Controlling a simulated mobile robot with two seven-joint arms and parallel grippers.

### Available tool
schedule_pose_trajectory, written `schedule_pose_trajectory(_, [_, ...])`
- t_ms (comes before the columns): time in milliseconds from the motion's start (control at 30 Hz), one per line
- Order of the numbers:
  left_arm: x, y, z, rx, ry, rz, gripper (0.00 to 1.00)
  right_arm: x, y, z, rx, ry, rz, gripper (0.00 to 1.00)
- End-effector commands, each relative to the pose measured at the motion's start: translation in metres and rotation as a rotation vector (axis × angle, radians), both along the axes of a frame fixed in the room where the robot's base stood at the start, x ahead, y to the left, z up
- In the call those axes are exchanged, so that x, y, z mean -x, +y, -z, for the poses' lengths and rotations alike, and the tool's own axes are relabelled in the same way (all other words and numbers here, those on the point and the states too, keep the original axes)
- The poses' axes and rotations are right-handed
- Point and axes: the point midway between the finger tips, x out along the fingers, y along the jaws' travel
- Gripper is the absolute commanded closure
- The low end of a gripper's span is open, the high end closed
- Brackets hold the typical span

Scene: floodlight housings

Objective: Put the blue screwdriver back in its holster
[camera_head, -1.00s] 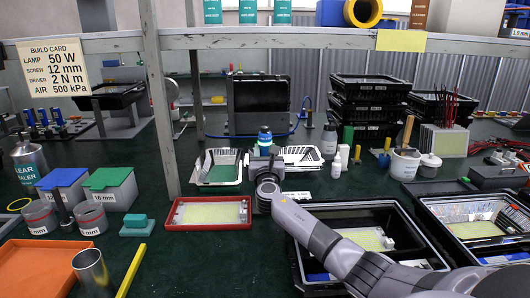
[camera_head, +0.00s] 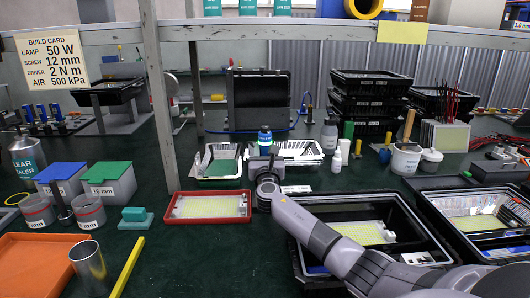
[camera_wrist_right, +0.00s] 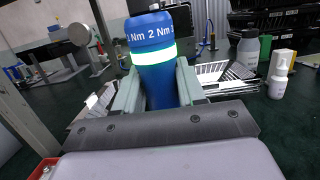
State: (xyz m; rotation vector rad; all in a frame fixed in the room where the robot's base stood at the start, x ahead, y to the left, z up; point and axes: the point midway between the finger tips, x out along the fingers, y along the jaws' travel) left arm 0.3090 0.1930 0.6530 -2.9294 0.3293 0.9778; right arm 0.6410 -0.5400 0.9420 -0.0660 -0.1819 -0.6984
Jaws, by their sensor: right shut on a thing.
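My right gripper (camera_head: 265,152) is shut on the blue screwdriver (camera_head: 265,138), held upright above the middle of the bench. In the right wrist view the screwdriver (camera_wrist_right: 152,62) is a thick blue handle with a glowing pale green band and "2 Nm" lettering. It stands between the pale fingers of the right gripper (camera_wrist_right: 157,90); its lower end is hidden. I cannot make out for certain which thing is its holster. My left gripper is not in view.
A red tray (camera_head: 170,207) lies left of my right gripper, with white trays (camera_head: 300,147) behind. A black crate (camera_head: 425,225) is at the right. Several blue-topped items (camera_head: 42,112) stand at the back left. A grey post (camera_head: 160,110) rises left of the gripper.

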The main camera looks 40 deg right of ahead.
Motion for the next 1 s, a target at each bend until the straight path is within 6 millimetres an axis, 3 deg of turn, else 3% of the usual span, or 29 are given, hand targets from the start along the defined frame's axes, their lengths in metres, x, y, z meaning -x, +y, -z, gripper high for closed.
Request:
schedule_pose_trajectory(400, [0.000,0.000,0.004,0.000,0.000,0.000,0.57,0.000,0.002,0.008,-0.001,0.005,-0.002,1.00])
schedule_pose_trajectory(433, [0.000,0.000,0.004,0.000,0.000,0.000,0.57,0.000,0.002,0.008,-0.001,0.005,-0.003,0.51])
schedule_pose_trajectory(500, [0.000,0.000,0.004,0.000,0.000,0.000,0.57,0.000,0.002,0.009,-0.002,0.006,-0.003,0.31])
schedule_pose_trajectory(1000, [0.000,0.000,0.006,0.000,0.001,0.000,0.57,0.000,0.003,0.013,-0.004,0.011,-0.004,0.31])
